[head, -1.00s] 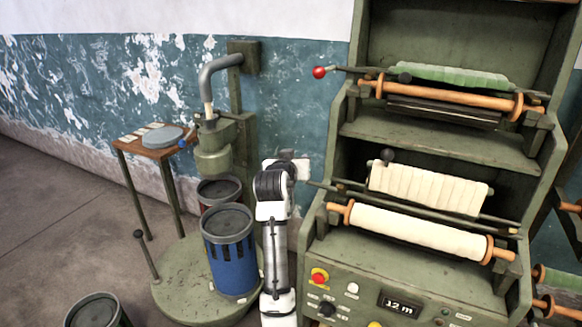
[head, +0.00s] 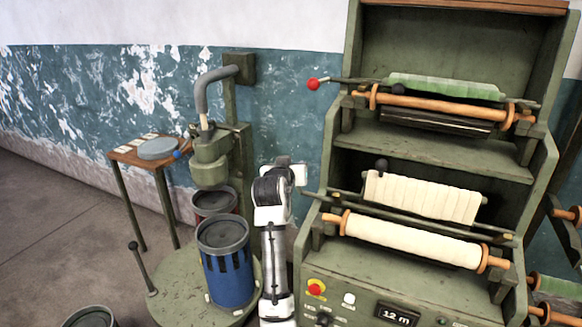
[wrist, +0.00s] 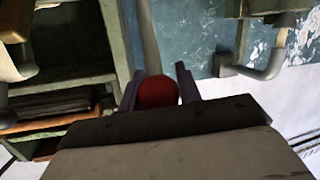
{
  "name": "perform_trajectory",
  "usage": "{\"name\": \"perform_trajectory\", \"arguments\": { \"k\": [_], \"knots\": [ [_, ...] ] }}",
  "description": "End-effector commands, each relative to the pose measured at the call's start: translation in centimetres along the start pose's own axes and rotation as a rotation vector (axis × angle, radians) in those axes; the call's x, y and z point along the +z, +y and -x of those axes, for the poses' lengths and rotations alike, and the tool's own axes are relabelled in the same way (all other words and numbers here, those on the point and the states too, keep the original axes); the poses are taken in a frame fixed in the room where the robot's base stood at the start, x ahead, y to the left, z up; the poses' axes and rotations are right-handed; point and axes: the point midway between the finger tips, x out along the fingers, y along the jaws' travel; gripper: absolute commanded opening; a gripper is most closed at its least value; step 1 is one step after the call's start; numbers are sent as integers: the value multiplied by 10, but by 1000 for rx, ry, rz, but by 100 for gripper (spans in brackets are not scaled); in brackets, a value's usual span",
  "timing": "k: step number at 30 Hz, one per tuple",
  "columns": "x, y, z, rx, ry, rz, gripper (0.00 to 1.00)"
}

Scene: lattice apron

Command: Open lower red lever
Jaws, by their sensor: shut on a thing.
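The lower lever is a long dark rod (head: 335,197) running across the lower bay of the green machine in the head view. Its left end meets my arm, which hides its tip there. In the wrist view, a red knob (wrist: 158,93) sits between the two dark fingers of my gripper (wrist: 156,73), which is shut on it. The gripper's palm covers the knob's near side. The upper lever, with its own red knob (head: 313,84), stands apart above my arm. My gripper's fingers cannot be made out in the head view.
A cream cloth roll (head: 410,240) lies along the lower bay, right of my arm. A blue bucket (head: 229,280) stands on a round green base close left of my arm.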

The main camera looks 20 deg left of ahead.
Motion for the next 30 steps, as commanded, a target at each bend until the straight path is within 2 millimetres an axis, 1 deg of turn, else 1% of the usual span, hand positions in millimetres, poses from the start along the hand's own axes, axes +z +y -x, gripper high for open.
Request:
{"name": "perform_trajectory", "arguments": {
  "k": [1,19,20,21,24,25,30],
  "knots": [
    [6,5,-3,10,-14,-1,0],
    [9,6,-4,12,-21,-1,0],
    [10,6,-4,12,-22,-1,35],
    [10,6,-4,12,-22,-1,40],
    [8,5,-4,10,-18,-1,54],
    [7,5,-3,9,-17,-1,55],
    [5,3,-2,5,-11,0,55]
  ]
}}
